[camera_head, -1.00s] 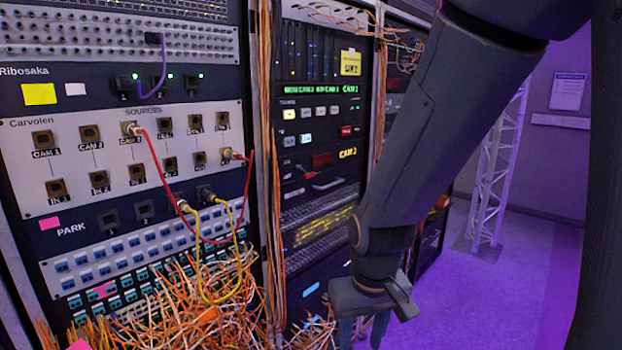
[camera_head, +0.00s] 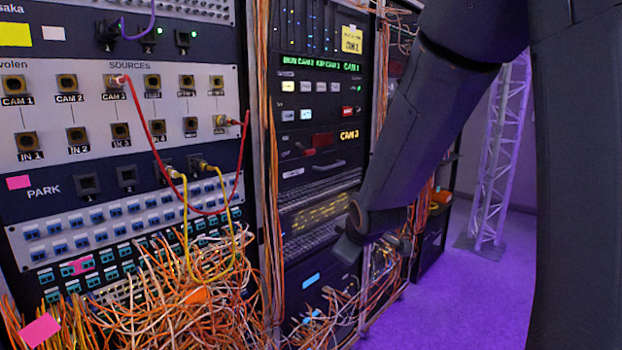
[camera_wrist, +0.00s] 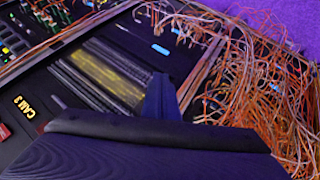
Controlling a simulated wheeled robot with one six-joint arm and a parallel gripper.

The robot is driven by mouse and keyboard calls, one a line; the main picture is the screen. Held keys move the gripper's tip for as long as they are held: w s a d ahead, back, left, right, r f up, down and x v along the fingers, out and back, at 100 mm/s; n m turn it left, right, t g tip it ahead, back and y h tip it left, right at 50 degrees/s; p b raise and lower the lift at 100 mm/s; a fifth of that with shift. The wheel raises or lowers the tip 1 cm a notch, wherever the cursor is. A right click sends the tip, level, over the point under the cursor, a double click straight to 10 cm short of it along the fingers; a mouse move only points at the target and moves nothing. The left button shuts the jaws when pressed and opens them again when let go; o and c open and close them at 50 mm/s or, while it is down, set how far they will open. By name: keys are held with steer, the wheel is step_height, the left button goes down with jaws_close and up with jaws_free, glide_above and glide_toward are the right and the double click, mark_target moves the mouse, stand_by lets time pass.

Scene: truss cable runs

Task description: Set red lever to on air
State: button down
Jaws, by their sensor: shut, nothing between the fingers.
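A small red lever (camera_head: 304,150) sits on the middle rack's control panel, left of a dark red block (camera_head: 323,139) and above a pale handle (camera_head: 328,167). It is too small to read its position or any on-air marking. My gripper shows in the wrist view (camera_wrist: 160,95) with its fingers together and empty, in front of the lower panels. In the head view my wrist is right of and below the lever, apart from it, and the fingertips are hidden. A red patch (camera_wrist: 4,131) shows at the wrist view's left edge; I cannot tell whether it is the lever.
A patch panel (camera_head: 100,100) at left has red and yellow cables looping out. Tangled orange cables (camera_head: 190,290) hang below it and at the wrist view's right (camera_wrist: 270,110). Purple floor (camera_head: 450,290) is clear at right, before a truss (camera_head: 497,160).

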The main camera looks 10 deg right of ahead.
mark_target(304, 149)
steer(key=w+d+r+n+t+y+b, duration=0.1)
steer(key=w+r+n+t+y+b, duration=0.3)
steer(key=w+n+t+y+b, duration=0.3)
steer(key=w+d+r+n+t+y+b, duration=0.1)
steer(key=w+r+n+t+y+b, duration=0.3)
steer(key=w+n+b, duration=0.8)
steer(key=n+t+y+b, duration=0.2)
steer(key=n+y+b, duration=0.2)
steer(key=n+b, duration=0.5)
steer(key=shift+w+r+n+t+y, duration=0.3)
steer(key=shift+w+n+t, duration=0.1)
steer(key=shift+n, duration=2.7)
steer(key=x, duration=1)
steer(key=shift+b, duration=0.3)
